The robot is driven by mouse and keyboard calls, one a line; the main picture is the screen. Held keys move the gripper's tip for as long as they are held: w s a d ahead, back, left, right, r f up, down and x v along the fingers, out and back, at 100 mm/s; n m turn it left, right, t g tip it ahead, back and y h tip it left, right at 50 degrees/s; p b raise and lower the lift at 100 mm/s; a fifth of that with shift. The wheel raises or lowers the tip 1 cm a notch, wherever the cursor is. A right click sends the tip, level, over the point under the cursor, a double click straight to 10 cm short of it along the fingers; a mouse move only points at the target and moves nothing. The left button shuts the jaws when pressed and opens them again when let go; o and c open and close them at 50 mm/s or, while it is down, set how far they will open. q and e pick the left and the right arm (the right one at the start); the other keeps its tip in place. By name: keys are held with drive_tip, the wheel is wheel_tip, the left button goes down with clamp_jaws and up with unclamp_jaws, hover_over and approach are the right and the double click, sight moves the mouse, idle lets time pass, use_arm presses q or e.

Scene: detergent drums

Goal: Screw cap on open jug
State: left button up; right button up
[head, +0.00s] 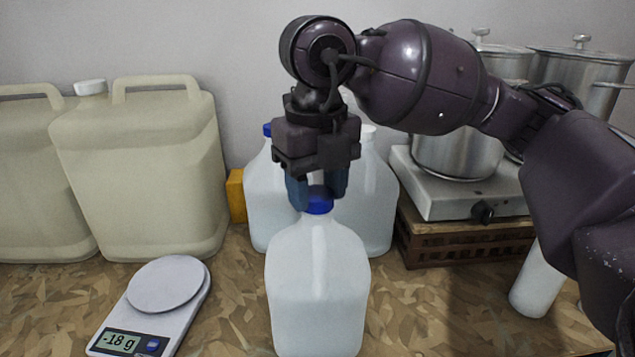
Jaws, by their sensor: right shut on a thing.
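A translucent white jug (318,285) stands upright on the counter in the middle of the head view. A blue cap (318,204) sits at the top of its neck. My right gripper (318,190) points straight down over the jug and is shut on the blue cap, with its fingers on either side of it. The fingers hide part of the cap, and I cannot tell how far it is seated on the threads. My left gripper is not in view.
Two similar jugs, one blue-capped (268,200) and one white-capped (372,200), stand close behind. A kitchen scale (165,290) reading -18 g lies front left. Large beige canisters (145,180) stand at left. A hot plate (470,195) with steel pots and a white cylinder (537,282) are at right.

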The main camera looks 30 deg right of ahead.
drive_tip(key=m, duration=0.4)
drive_tip(key=shift+f+p, duration=0.1)
drive_tip(key=shift+p, duration=0.3)
drive_tip(key=o, duration=0.8)
drive_tip(key=n+b, duration=0.1)
drive_tip(key=n, duration=0.2)
drive_tip(key=shift+n, duration=0.3)
drive_tip(key=shift+n+b, duration=0.6)
drive_tip(key=shift+n, duration=0.5)
